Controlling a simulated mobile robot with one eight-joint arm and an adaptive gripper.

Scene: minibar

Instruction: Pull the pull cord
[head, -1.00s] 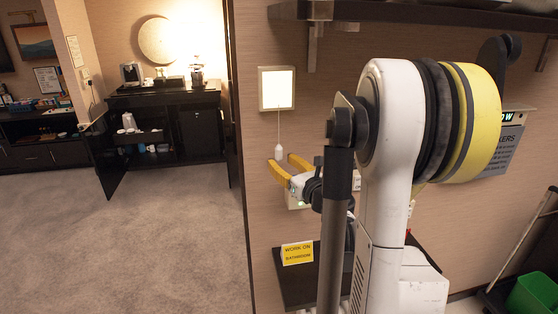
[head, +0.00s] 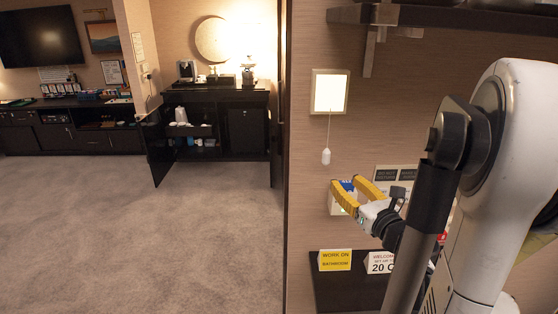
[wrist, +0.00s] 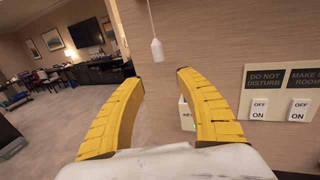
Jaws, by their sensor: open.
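The pull cord hangs from a lit square wall panel (head: 330,92) on the beige wall. It is a thin line with a white weighted pull (head: 326,156) at its lower end. In the wrist view the white pull (wrist: 158,50) hangs just beyond and above the gap between my fingertips. My gripper (head: 342,194) has yellow fingers, is open and holds nothing. In the head view it is below and slightly right of the pull, apart from it. In the wrist view my gripper (wrist: 160,82) shows its two fingers spread wide.
A key-card holder (wrist: 187,115) and ON/OFF switches (wrist: 278,110) are on the wall at right. Below is a dark shelf with a yellow sign (head: 334,260) and a white sign (head: 381,262). A dark shelf (head: 450,16) juts out above. Carpeted floor (head: 220,230) lies open at left.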

